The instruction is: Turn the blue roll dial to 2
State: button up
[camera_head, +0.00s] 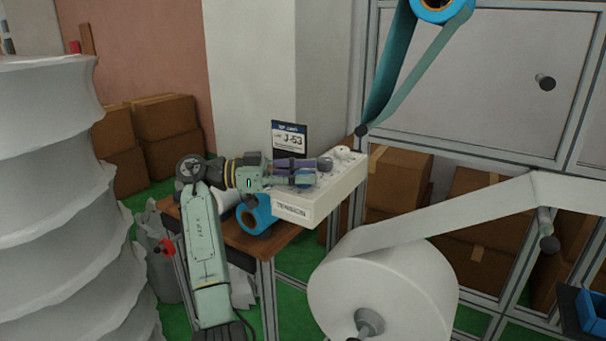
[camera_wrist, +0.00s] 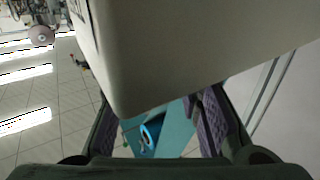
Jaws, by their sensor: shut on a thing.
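The pale box labelled TENSION (camera_head: 291,208) stands on the wooden table in the head view. A blue part, which I take to be the blue roll dial (camera_head: 305,179), shows at its near end among my fingers. My gripper (camera_head: 308,172) reaches in from the left and is shut on this dial; the fingers cover most of it. The dial's pointer and numbers cannot be read. In the wrist view a large pale surface, probably the box (camera_wrist: 190,50), fills the top. My gripper's purple finger pads (camera_wrist: 160,125) are spread at the bottom, and the dial cannot be made out there.
Pale knobs (camera_head: 343,152) sit farther along the box top. A J-53 sign (camera_head: 289,139) stands behind it. A blue roll (camera_head: 256,214) lies on the table (camera_head: 236,241) below my wrist. A large white roll (camera_head: 385,285) stands close in front, and a teal strip (camera_head: 398,75) hangs at upper right.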

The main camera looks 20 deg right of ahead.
jog(key=shift+f, duration=0.1)
jog(key=o, duration=1.2)
jog(key=shift+c, duration=0.2)
jog(key=v, duration=1.2)
